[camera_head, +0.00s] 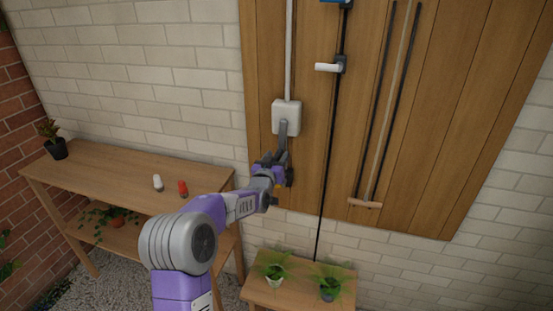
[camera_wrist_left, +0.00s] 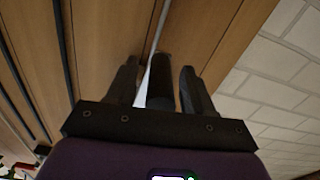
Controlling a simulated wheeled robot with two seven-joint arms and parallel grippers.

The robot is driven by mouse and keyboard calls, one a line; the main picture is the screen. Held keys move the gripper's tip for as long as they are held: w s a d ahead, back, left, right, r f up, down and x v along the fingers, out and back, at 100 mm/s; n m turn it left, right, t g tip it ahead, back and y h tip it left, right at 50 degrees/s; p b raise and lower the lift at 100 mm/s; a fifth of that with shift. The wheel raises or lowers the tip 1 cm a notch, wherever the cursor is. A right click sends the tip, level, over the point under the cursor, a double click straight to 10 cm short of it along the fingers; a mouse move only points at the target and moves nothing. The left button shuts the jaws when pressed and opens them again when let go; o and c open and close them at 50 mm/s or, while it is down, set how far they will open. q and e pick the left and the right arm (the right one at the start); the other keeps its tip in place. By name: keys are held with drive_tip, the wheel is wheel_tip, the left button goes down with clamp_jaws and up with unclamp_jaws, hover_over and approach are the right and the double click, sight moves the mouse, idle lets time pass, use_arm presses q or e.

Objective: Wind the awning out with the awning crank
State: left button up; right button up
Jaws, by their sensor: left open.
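The awning crank (camera_head: 283,135) is a grey lever hanging down from a white box (camera_head: 287,112) on the wooden panel in the head view. My left gripper (camera_head: 279,173) is at the crank's lower end. In the left wrist view my left gripper (camera_wrist_left: 158,72) has its two dark fingers apart. A dark cylinder (camera_wrist_left: 160,85), which looks like the crank's handle, stands between them with gaps on both sides. The crank's lower end is partly hidden by the gripper in the head view. The awning itself is not in view. My right gripper is not in view.
A black rod with a white handle (camera_head: 328,67) runs down the panel right of the crank. Several thin rods with a wooden crosspiece (camera_head: 365,203) hang farther right. A wooden bench (camera_head: 110,160) stands left. A low table (camera_head: 305,297) with two plants stands below.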

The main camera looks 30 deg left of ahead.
use_arm(q)
clamp_jaws()
drive_tip(key=shift+a, duration=0.1)
idle(0.4)
